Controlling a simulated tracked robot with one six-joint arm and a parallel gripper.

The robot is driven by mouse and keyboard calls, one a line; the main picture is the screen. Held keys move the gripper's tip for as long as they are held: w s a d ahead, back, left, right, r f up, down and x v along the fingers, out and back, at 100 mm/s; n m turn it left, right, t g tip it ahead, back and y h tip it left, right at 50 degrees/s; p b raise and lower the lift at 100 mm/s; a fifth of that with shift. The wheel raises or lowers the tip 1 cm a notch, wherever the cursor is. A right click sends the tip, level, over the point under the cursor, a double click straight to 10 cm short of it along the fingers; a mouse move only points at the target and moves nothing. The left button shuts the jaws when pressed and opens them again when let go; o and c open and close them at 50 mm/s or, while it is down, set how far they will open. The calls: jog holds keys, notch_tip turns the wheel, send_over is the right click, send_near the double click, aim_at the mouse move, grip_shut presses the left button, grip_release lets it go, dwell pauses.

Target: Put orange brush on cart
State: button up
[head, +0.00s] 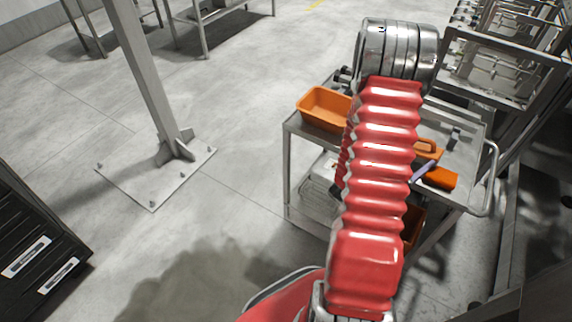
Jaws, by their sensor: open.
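The metal cart (464,139) stands right of the middle, with my red arm crossing in front of it. On the right part of its top lie an orange item with a loop-like edge (428,149) and a solid orange block (440,179). A thin pale purple piece (419,172) is next to the block. I cannot tell whether one of these is the orange brush, as my arm partly covers them. The silver end of my arm is over the cart's far side. My gripper's fingers do not show clearly.
An orange tray (324,108) sits on the cart's left top. The lower shelf holds a wire basket (318,190) and an orange container (413,225). A steel post (146,75) stands left, black crates (35,250) lower left, metal frames (490,65) upper right. Floor between post and cart is clear.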

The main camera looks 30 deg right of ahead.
jog(key=w+a+r+n+t+y, duration=0.2)
jog(key=w+a+t+y, duration=0.15)
jog(key=w, duration=0.45)
jog(key=w+a+r+n+t+y, duration=0.1)
jog(key=w+a+r+t+y, duration=0.15)
jog(key=w+a, duration=0.35)
jog(key=w+a+r+n+t+y, duration=0.1)
jog(key=w+a+r+n+y, duration=0.2)
jog(key=a, duration=0.5)
jog(key=w+a+r+n+t+y, duration=0.25)
jog(key=w+a+r, duration=0.2)
jog(key=a, duration=0.25)
jog(key=s+a+r+n+g+y, duration=0.1)
jog(key=s+a+r+n+y, duration=0.1)
jog(key=s+a, duration=0.35)
jog(key=s+a+r+n+g+y, duration=0.1)
jog(key=s+a+r+n+y, duration=0.1)
jog(key=a, duration=0.6)
jog(key=s+a+r+n+g+y, duration=0.1)
jog(key=s+a+r+n+y, duration=0.1)
jog(key=s+a, duration=0.3)
jog(key=s+a+r+n+g, duration=0.1)
jog(key=s+a, duration=0.3)
jog(key=s, duration=0.4)
jog(key=shift+n+g, duration=0.75)
